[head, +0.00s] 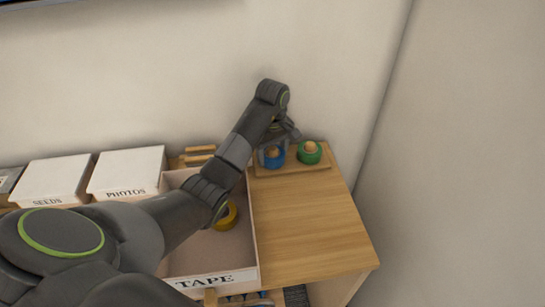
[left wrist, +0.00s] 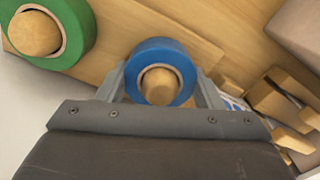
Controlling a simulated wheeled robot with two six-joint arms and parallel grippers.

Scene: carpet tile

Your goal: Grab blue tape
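The blue tape (head: 274,157) sits around a wooden peg on a wooden holder (head: 293,173) at the back of the table. It also shows in the left wrist view (left wrist: 161,70), with the peg's rounded top in its middle. My left gripper (head: 276,150) is over the blue tape. In the left wrist view my left gripper (left wrist: 160,90) has its fingers apart, one on each side of the tape; I cannot tell whether they touch it. My right gripper is not in view.
A green tape (head: 310,153) sits on a second peg to the right. A box labelled TAPE (head: 208,279) with a yellow tape (head: 227,216) inside stands left of bare tabletop (head: 305,230). White boxes marked SEEDS (head: 55,180) and PHOTOS (head: 127,172) stand farther left. Walls close the back and right.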

